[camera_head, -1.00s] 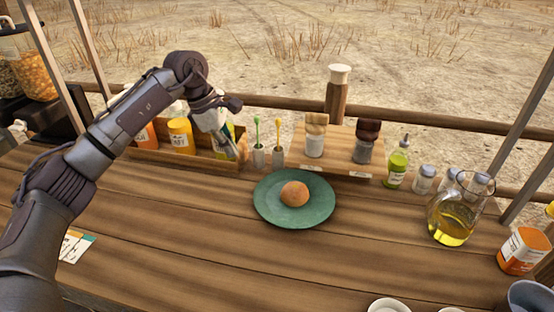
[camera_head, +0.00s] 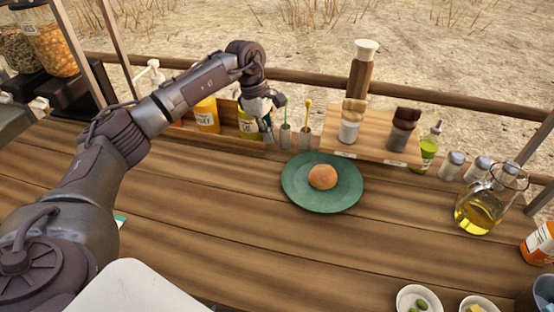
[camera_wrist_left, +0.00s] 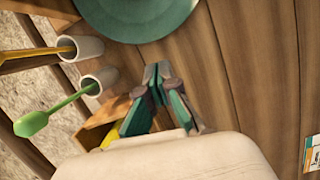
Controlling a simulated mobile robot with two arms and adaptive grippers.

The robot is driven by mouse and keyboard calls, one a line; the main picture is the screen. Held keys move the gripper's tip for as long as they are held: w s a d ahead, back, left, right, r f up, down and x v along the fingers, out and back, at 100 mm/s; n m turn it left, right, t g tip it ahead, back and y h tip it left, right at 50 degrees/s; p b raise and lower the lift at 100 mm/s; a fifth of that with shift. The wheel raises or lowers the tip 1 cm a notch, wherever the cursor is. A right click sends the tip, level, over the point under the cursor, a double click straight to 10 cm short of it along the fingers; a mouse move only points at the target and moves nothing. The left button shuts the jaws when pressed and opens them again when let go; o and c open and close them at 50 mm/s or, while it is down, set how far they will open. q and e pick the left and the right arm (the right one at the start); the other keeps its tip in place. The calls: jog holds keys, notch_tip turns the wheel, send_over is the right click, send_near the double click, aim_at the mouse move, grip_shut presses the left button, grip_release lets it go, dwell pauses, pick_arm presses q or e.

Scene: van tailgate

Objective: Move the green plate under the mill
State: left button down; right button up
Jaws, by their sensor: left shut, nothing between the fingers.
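The green plate (camera_head: 340,203) lies flat on the wooden counter, with a round brown bun (camera_head: 322,177) on it. Part of the plate shows at the top of the left wrist view (camera_wrist_left: 130,22). Two small mills or shakers, one with a pale top (camera_head: 350,122) and one with a dark top (camera_head: 403,130), stand on a low wooden stand behind the plate. A tall brown mill-like piece with a white cap (camera_head: 361,72) rises behind them. My left gripper (camera_head: 268,136) is shut and empty, left of and behind the plate, beside the small cups. It also shows in the left wrist view (camera_wrist_left: 157,72).
Two cups with a green and a yellow spoon (camera_head: 296,137) stand between gripper and stand. A jar box (camera_head: 175,132) is at the left. An oil jug (camera_head: 480,210), shakers (camera_head: 451,166) and a green bottle (camera_head: 428,152) are at the right. The counter before the plate is clear.

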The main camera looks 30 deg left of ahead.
aim_at(294, 175)
pick_arm(q)
jog(key=p+x, duration=0.1)
jog(key=x, duration=0.8)
jog(key=shift+f, duration=0.3)
pick_arm(e)
jog(key=shift+s+a+r, duration=0.15)
jog(key=shift+a+r, duration=0.4)
jog(key=shift+r, duration=0.25)
jog(key=shift+d, duration=0.2)
pick_arm(q)
jog(key=shift+d, duration=0.2)
jog(key=d, duration=0.1)
jog(key=d+b, duration=0.1)
jog(key=d, duration=0.2)
jog(key=shift+w+d+b, duration=0.15)
jog(key=shift+w+b, duration=0.15)
jog(key=shift+b, duration=0.1)
pick_arm(e)
notch_tip(294, 175, down, 2)
jog(key=shift+d+f, duration=0.1)
jog(key=shift+d, duration=0.05)
